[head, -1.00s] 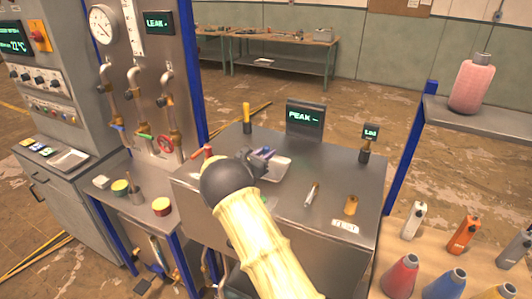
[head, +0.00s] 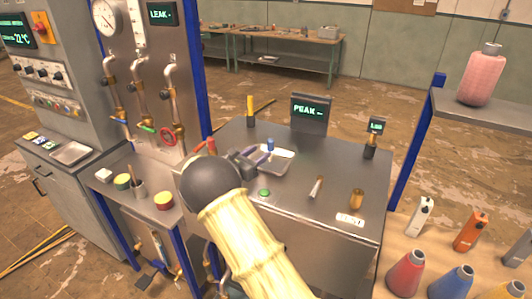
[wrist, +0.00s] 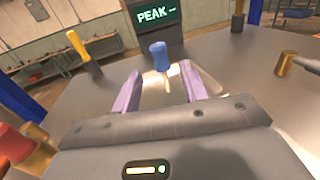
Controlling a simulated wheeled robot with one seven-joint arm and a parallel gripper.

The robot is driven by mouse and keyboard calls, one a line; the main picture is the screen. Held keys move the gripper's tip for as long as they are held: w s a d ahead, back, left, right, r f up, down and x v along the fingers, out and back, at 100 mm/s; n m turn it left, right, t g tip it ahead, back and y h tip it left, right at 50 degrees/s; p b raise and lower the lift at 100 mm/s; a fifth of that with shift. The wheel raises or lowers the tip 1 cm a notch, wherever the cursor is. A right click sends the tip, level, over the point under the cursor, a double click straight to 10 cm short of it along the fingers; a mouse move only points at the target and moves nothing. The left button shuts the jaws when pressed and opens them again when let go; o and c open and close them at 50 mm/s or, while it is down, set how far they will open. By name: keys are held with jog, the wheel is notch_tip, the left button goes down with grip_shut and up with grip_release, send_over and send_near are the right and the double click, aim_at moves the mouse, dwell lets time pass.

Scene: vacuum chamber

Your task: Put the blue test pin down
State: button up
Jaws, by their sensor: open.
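The blue test pin (head: 270,144) stands upright at the metal tray (head: 283,167) on the grey bench top. In the wrist view the pin (wrist: 159,57) shows its blue head and a thin pale shank just beyond my fingertips. My gripper (head: 259,155) is open, with its two purple fingers to either side of the pin's line in the wrist view (wrist: 163,80). A gap shows between the fingers and the pin there. The pin's lower end is hard to make out against the bright tray.
A PEAK display (head: 310,113) stands behind the tray. A green button (head: 264,192), a silver cylinder (head: 316,187) and a brass cylinder (head: 356,198) are nearer and right.

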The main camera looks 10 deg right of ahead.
jog(key=b+v, duration=0.1)
jog(key=v, duration=0.4)
jog(key=shift+s+a, duration=0.1)
dwell(0.5)
